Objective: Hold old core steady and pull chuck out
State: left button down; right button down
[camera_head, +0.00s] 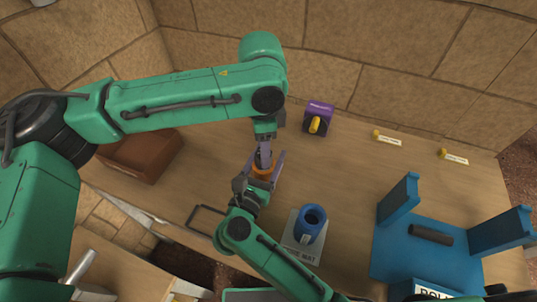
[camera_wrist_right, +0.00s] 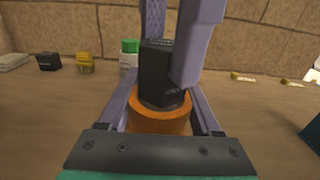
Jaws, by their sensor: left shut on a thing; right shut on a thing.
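The old core appears as an orange cylinder (camera_wrist_right: 160,118), upright near the middle of the table. In the head view its orange top (camera_head: 263,171) shows between grippers. The chuck is a black block-like piece (camera_wrist_right: 157,75) rising from the top of the orange core; whether its lower end is still inside is hidden. My right gripper (camera_wrist_right: 160,110) is shut on the core, one finger on each side. My left gripper (camera_head: 264,152) comes from above, shut on the chuck, its purple fingers partly hiding it.
A blue hollow cylinder (camera_head: 312,219) stands on a pale mat (camera_head: 291,243) to the right. A blue stand (camera_head: 400,250) holds a dark rod (camera_head: 431,235). A purple block (camera_head: 318,113) with a yellow part stands behind. A brown box (camera_head: 145,155) is at left.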

pick_arm(q)
jog(key=shift+r, duration=0.75)
dwell(0.6)
jog(key=shift+r, duration=1.55)
jog(key=shift+r, duration=0.1)
jog(key=shift+r, duration=1.4)
pick_arm(e)
grip_release()
